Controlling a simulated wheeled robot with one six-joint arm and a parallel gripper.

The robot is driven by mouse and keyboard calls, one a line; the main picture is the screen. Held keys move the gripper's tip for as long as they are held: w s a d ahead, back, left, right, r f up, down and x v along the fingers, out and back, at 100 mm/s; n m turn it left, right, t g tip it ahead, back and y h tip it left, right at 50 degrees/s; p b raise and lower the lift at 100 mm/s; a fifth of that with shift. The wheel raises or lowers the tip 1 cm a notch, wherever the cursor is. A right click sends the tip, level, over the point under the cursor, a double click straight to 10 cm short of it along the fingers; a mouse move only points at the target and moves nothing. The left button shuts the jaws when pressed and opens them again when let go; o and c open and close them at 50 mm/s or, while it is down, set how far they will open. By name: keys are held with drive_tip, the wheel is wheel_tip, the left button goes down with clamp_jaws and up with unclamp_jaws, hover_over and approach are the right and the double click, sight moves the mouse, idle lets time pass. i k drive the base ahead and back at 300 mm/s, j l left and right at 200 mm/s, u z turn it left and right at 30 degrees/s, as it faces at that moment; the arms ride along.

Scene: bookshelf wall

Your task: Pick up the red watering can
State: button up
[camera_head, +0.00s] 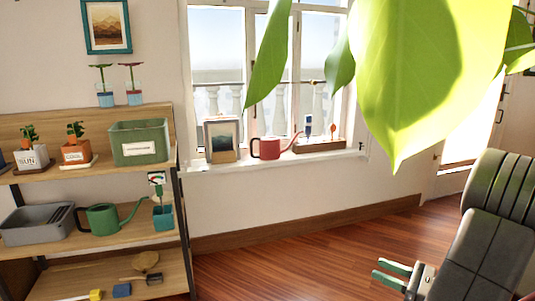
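The red watering can (268,148) stands upright on the white windowsill (230,165). Its handle is on the left and its thin spout points up to the right. My gripper (384,271) is low at the bottom right, over the wooden floor and well away from the can. Its two green-tipped fingers are apart, with nothing between them.
On the sill, a framed picture (222,138) stands left of the can and a wooden tray (320,146) right of it. Large leaves (425,65) hang across the upper right. A shelf (95,185) at left holds a green watering can (102,219). The floor (290,265) is clear.

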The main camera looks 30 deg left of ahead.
sight(270, 146)
drive_tip(key=i+j, duration=0.35)
drive_tip(key=i+j+u, duration=0.1)
drive_tip(key=i+j, duration=0.3)
drive_tip(key=i, duration=0.15)
drive_tip(key=i+j+u, duration=0.1)
drive_tip(key=i+j, duration=0.2)
drive_tip(key=i, duration=0.15)
drive_tip(key=i+j, duration=0.3)
drive_tip(key=i, duration=0.15)
drive_tip(key=i+j+u, duration=0.1)
drive_tip(key=i+j, duration=0.2)
drive_tip(key=i, duration=0.2)
drive_tip(key=i+j, duration=0.25)
drive_tip(key=i, duration=0.2)
drive_tip(key=j+u, duration=0.05)
